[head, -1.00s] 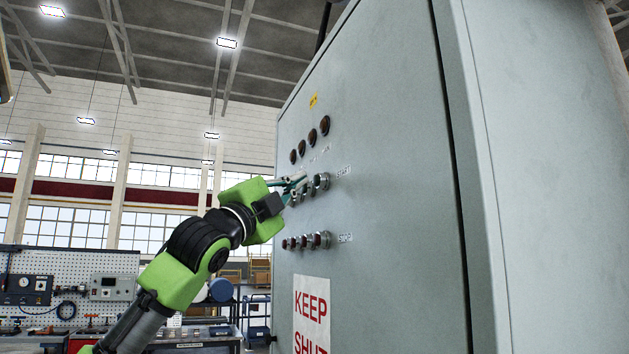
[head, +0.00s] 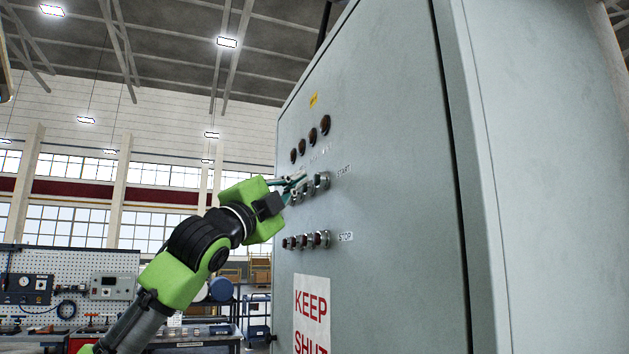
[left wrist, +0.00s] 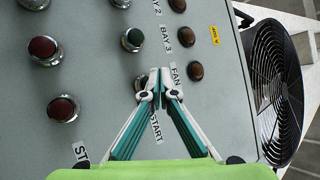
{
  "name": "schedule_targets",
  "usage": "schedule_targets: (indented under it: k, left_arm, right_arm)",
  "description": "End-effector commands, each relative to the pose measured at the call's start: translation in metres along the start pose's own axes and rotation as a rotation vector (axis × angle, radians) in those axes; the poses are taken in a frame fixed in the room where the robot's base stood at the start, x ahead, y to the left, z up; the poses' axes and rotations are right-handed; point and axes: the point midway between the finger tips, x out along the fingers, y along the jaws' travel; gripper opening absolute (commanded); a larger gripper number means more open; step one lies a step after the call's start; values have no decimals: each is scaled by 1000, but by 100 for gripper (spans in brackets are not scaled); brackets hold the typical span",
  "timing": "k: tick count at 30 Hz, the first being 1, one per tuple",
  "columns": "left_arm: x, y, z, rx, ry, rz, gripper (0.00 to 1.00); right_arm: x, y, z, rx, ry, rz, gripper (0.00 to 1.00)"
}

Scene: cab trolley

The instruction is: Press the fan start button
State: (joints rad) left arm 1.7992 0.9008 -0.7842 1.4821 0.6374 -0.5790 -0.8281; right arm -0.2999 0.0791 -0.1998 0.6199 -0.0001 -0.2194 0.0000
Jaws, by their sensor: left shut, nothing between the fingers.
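The fan start button (left wrist: 144,86) is in the START row under the FAN label (left wrist: 176,72) in the left wrist view, partly hidden by my fingertips. In the head view it is the rightmost round button (head: 322,181) of the row, beside the START label (head: 343,169). My left gripper (head: 303,178) is shut and empty, in front of that row. In the left wrist view its closed fingertips (left wrist: 160,72) overlap the button's edge. I cannot tell whether they touch it. My right gripper is not in view.
The grey cabinet (head: 390,120) fills the right. A row of dark lamps (head: 325,125) is above the start row, and stop buttons (head: 323,240) are below. A black caged fan (left wrist: 272,90) is beside the panel in the left wrist view. A workbench (head: 200,338) stands back left.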

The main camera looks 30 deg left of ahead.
Motion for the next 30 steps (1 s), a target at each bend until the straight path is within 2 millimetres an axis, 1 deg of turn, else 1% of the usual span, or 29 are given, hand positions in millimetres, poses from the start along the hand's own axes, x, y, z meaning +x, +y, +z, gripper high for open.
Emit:
schedule_targets:
  k: [10, 18, 30]
  left_arm:
    - [0, 0, 0, 0, 0, 0, 0]
    - [6, 4, -4, 0, 0, 1, 0]
    - [6, 4, -5, 0, 0, 0, 0]
  right_arm:
    - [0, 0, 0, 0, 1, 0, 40]
    - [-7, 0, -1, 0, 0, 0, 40]
    - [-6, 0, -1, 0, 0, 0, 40]
